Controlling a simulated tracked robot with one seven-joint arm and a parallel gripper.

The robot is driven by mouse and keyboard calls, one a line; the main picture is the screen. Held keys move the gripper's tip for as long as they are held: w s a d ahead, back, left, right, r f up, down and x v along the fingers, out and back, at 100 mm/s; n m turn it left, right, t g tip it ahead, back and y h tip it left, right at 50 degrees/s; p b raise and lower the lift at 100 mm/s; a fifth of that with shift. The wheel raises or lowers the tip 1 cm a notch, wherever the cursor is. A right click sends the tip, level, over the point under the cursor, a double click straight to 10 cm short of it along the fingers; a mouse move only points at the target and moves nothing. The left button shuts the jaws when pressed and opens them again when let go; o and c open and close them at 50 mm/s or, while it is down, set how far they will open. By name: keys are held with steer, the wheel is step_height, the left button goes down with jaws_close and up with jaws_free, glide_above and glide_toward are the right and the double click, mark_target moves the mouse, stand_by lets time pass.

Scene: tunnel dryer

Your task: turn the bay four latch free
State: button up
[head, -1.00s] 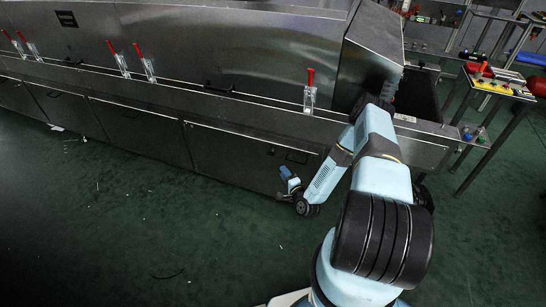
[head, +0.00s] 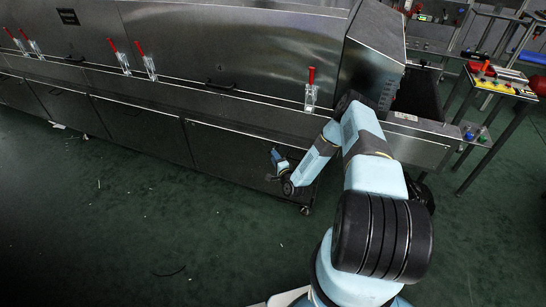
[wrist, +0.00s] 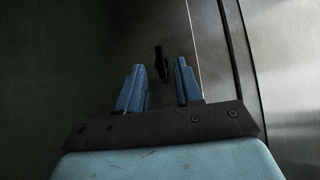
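A small dark latch (wrist: 160,60) stands on the grey metal panel in the wrist view, a little left of a panel seam. My gripper (wrist: 159,68) has its two blue fingers apart, and the latch shows in the gap between them, beyond the tips. I see no contact, and I cannot tell how far off the latch is. In the head view my gripper (head: 276,157) is in front of the lower door panel near the right end of the dryer. The latch is not visible there; my arm covers part of that panel. No bay number is readable.
Several red-handled clamps (head: 311,78) stand along the dryer's ledge above the lower panels. Black handles (head: 219,86) also stick out there. A rack with yellow-edged trays (head: 500,86) stands at right. The green floor (head: 120,230) in front is mostly clear, with small scraps.

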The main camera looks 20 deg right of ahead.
steer(key=shift+w+a, duration=0.15)
steer(key=shift+w, duration=0.8)
jaws_close()
